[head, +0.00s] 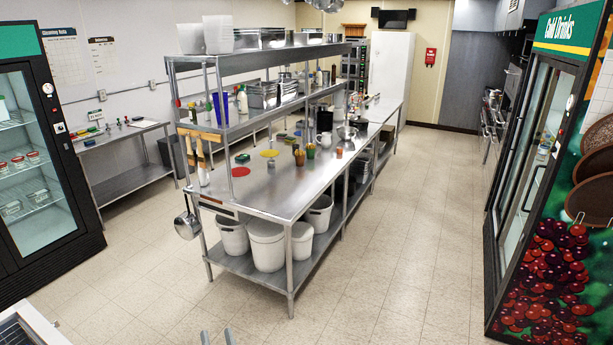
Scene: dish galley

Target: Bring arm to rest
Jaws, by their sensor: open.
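My gripper (216,337) shows only as two grey fingertips at the bottom edge of the head view. The fingertips stand apart with a gap between them, and bare tiled floor shows in the gap. Nothing is held between them. The rest of my gripper and arm is cut off by the frame's edge. The gripper appears in front of the steel work table (285,200), apart from it in the picture.
White buckets (267,246) stand on the table's lower shelf, and a pan (187,225) hangs at its left end. A glass-door fridge (40,190) stands left and a drinks cooler (530,150) right. Tiled floor (400,240) is clear between table and cooler.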

